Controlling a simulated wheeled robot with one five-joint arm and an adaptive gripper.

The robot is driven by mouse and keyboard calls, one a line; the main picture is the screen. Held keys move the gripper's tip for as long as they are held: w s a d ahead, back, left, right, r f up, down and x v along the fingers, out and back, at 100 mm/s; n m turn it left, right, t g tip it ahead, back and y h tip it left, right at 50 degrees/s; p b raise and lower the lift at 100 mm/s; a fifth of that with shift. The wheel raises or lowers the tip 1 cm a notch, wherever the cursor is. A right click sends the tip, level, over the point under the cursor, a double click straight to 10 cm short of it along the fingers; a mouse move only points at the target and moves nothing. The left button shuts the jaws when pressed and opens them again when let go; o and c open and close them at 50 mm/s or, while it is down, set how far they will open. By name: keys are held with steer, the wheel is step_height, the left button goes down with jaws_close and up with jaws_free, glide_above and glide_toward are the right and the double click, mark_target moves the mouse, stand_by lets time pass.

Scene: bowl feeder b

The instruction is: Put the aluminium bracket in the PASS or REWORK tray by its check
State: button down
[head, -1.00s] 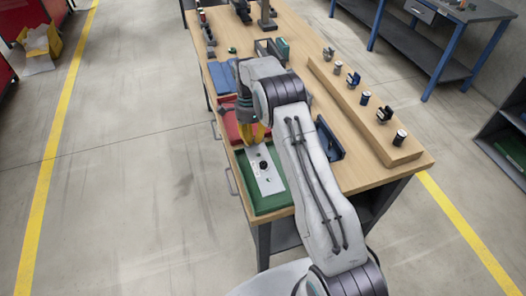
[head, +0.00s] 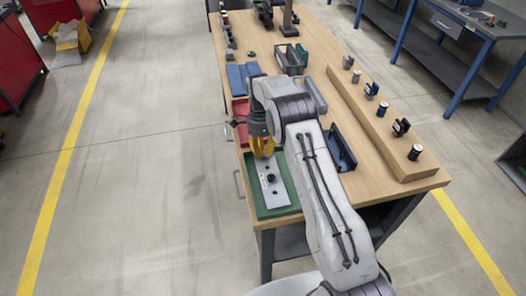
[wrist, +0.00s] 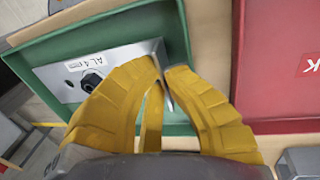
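The aluminium bracket (head: 272,190) is a pale metal plate with an upright flange, a dark round part and a label reading "AL 4" and smaller print. It is in or just over the green tray (head: 295,207) at the table's near left corner; I cannot tell whether it touches the floor. In the wrist view the bracket (wrist: 57,80) lies within the green tray's walls (wrist: 110,20). My gripper (head: 262,150) is at its far end, with yellow fingers (wrist: 164,70) closed on both sides of the flange. The red tray (head: 240,108), lettering ending in "K", is just beyond.
A blue tray (head: 242,72) lies beyond the red one. A raised wooden strip (head: 375,125) with several small parts runs along the right side. Grey holders (head: 291,58) stand farther back.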

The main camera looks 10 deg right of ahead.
steer(key=shift+f, duration=0.45)
steer(key=c, duration=1.4)
jaws_free()
steer(key=shift+r, duration=0.1)
steer(key=shift+w+r, duration=0.2)
steer(key=shift+r, duration=0.65)
steer(key=r, duration=0.3)
steer(key=w+r+p, duration=0.1)
steer(key=r, duration=0.3)
steer(key=r+p, duration=0.1)
steer(key=r, duration=0.3)
steer(key=shift+w, duration=0.35)
steer(key=shift+r, duration=0.1)
